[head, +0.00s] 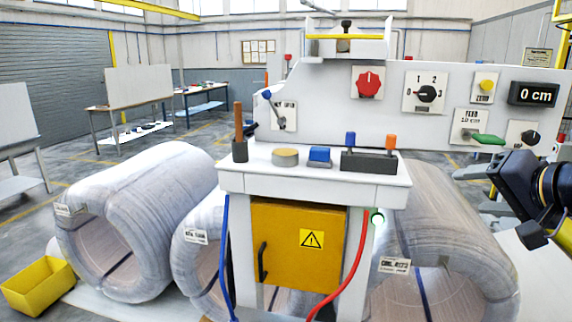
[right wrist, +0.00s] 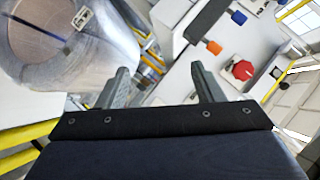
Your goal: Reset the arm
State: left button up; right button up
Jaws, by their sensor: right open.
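My right gripper (head: 530,232) is at the right edge in the head view, a dark shape in front of the machine's right end. In the right wrist view its two grey fingers (right wrist: 162,88) stand apart with nothing between them. My left gripper is in neither view. The red knob also shows in the right wrist view (right wrist: 242,70).
Large wrapped wire coils (head: 150,215) lie left of the machine, and another coil (head: 440,240) lies at its right. A yellow bin (head: 38,286) is at the lower left. The machine's shelf holds a tape roll (head: 285,157) and a blue block (head: 319,156). Workbenches stand farther back.

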jog(key=s+a+f+n+g, duration=0.2)
jog(key=s+a+f, duration=0.2)
jog(key=s+f, duration=0.3)
jog(key=s+a+f+n+g, duration=0.2)
jog(key=s+f, duration=0.6)
jog(key=f, duration=0.5)
jog(key=s+a+f+n+g, duration=0.2)
jog(key=s+a+f, duration=0.3)
jog(key=s+f, duration=0.2)
notch_tip(320, 180, down, 3)
jog(key=shift+s+a+r+g+y, duration=0.1)
jog(key=shift+s+a+g+y, duration=0.05)
jog(key=shift+a+g+y, duration=0.2)
